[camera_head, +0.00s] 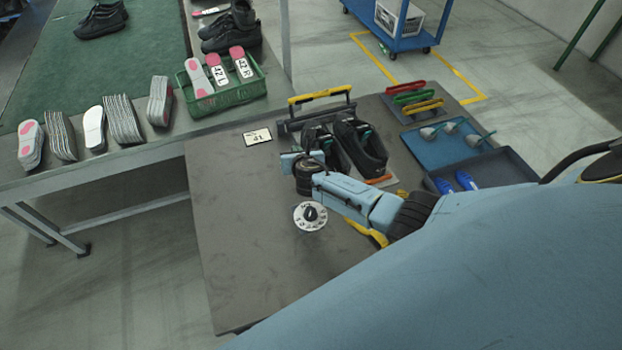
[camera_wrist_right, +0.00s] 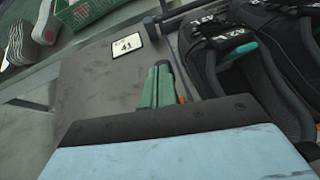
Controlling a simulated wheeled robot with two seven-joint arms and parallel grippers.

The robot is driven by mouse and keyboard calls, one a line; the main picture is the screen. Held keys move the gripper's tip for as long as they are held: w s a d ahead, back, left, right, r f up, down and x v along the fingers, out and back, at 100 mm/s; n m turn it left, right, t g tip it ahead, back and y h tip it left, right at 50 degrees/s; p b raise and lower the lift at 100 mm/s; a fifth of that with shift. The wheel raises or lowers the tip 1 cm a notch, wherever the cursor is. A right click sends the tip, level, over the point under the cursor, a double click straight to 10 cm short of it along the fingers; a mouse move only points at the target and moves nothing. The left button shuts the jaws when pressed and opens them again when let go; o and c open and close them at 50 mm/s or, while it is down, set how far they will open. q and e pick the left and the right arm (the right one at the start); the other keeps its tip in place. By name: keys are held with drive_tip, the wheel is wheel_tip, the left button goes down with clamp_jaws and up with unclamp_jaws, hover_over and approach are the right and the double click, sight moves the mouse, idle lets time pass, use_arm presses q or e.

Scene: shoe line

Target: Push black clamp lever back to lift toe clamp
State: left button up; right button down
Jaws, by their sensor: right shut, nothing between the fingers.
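A pair of black shoes (camera_head: 360,146) sits in a fixture on the grey table; they also show in the wrist view (camera_wrist_right: 262,60). Behind them stands a black clamp frame with a yellow bar (camera_head: 318,96). A black bar with a rounded end (camera_wrist_right: 180,13) shows beside the shoes at the top of the wrist view; I cannot tell for sure whether it is the clamp lever. My right gripper (camera_head: 289,162) is shut and empty, left of the shoes. Its green fingers (camera_wrist_right: 157,86) point toward the bar, apart from it. My left gripper is not in view.
A card reading 41 (camera_head: 257,137) and a white dial (camera_head: 310,216) lie on the table. A green crate (camera_head: 228,96) stands at the left bench's edge. A blue tray (camera_head: 447,148) and a dark tray (camera_head: 500,172) are at right. The table's front left is clear.

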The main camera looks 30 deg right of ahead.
drive_tip(key=shift+w+d+f+b, duration=0.15)
drive_tip(key=shift+w+b, duration=0.15)
drive_tip(key=shift+w, duration=0.4)
drive_tip(key=shift+w+r, duration=0.15)
drive_tip(key=shift+r, duration=0.1)
drive_tip(key=s+a+r+p, duration=0.1)
drive_tip(key=s+r+p, duration=0.1)
drive_tip(key=r+p, duration=0.2)
drive_tip(key=s+a+r+p, duration=0.1)
drive_tip(key=s+r+p, duration=0.1)
drive_tip(key=r+p, duration=0.2)
drive_tip(key=shift+s+a+r, duration=0.3)
drive_tip(key=shift+a+r, duration=0.1)
drive_tip(key=shift+r, duration=1.45)
